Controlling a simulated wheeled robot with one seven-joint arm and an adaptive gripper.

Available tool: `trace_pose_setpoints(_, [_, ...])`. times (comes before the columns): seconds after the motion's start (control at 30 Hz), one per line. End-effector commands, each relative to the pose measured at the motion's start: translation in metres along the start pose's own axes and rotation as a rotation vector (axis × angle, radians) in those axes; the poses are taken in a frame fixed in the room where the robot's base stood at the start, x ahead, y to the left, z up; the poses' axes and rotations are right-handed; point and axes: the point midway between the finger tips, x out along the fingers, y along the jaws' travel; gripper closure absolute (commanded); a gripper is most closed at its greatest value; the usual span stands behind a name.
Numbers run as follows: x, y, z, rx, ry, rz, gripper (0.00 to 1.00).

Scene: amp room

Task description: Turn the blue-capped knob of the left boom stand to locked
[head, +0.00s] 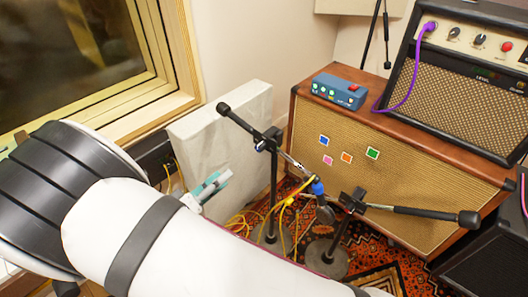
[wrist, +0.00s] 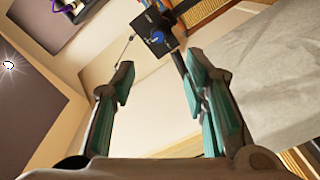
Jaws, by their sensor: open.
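The left boom stand (head: 272,200) stands in front of the pale panel. Its boom slopes down to the right from a dark counterweight (head: 223,108). The blue-capped knob (head: 260,146) is on the black clutch block (head: 271,134) at the top of its pole. In the wrist view, the blue knob (wrist: 158,37) shows on the block (wrist: 148,25), beyond the fingertips and between their lines. Small marks on the block are unreadable, so I cannot tell the knob's setting. My gripper (head: 220,180) is open and empty, left of and below the knob, apart from it; its teal-padded fingers (wrist: 157,75) show.
A second boom stand (head: 342,232) stands to the right, its boom reaching right. A pale panel (head: 225,130) leans behind the left stand. Yellow cable (head: 240,219) hangs and lies near the poles. A large speaker cabinet (head: 400,165) blocks the back right.

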Motion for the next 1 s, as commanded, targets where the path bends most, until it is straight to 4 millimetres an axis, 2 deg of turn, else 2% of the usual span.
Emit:
trace_pose_setpoints(0.17, [0.008, 0.001, 0.003, -0.01, 0.001, 0.017, 0.59])
trace_pose_setpoints(0.7, [0.107, 0.001, 0.003, -0.007, 0.0, 0.014, 0.59])
trace_pose_setpoints(0.83, [0.124, 0.001, 0.003, -0.006, 0.0, 0.014, 0.59])
trace_pose_setpoints(1.0, [0.134, 0.002, 0.002, -0.007, 0.002, 0.013, 0.59])
